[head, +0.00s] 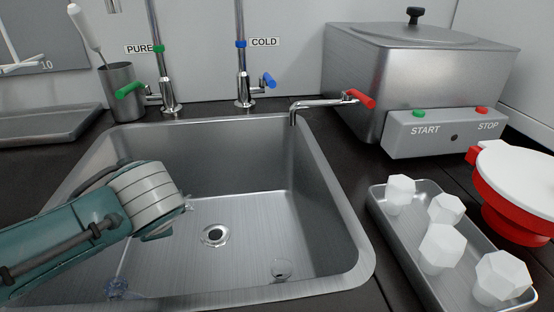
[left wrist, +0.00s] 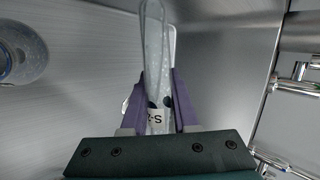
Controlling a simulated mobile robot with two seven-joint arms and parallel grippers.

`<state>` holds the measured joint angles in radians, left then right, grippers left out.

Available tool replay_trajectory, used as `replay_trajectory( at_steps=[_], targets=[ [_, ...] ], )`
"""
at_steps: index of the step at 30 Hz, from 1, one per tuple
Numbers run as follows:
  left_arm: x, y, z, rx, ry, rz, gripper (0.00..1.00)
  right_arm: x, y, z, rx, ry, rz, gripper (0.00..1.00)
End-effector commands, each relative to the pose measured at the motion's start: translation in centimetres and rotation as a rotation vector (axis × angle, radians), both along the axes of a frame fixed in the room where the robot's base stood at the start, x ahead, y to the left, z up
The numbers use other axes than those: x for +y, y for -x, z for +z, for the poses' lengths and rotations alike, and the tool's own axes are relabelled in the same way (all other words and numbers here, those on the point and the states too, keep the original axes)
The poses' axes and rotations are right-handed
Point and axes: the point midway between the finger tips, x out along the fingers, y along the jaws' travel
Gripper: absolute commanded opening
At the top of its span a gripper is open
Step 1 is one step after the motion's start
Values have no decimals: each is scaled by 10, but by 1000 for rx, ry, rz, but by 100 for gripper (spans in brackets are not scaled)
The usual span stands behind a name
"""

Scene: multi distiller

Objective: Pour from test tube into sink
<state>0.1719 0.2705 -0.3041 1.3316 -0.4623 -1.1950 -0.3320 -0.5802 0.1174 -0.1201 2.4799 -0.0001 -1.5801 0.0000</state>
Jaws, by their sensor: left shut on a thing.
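The test tube (left wrist: 154,55) is clear and has a white label with dark letters. My left gripper (left wrist: 160,88) is shut on it, with purple fingers on both sides of its labelled end. In the head view my left arm reaches over the steel sink (head: 345,232), but its fingertips and the tube are hidden. The sink's drain (head: 215,235) lies to the right of and below my left wrist. I cannot tell whether the tube holds liquid. My right gripper is not in view.
Taps marked PURE (head: 168,95) and COLD (head: 243,90) stand behind the sink. A spout with a red handle (head: 358,98) reaches over its back right corner from a steel boiler (head: 430,55). A tray (head: 400,262) with several white pieces lies right.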

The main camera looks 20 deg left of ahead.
Motion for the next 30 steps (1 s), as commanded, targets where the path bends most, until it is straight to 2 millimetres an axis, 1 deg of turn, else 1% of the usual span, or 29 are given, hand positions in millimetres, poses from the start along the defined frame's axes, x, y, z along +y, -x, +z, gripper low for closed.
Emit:
replay_trajectory(
  at_steps=[30],
  targets=[
    [2, 0, 10, 74, -115, 0, 0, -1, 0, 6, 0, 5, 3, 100]
  ],
)
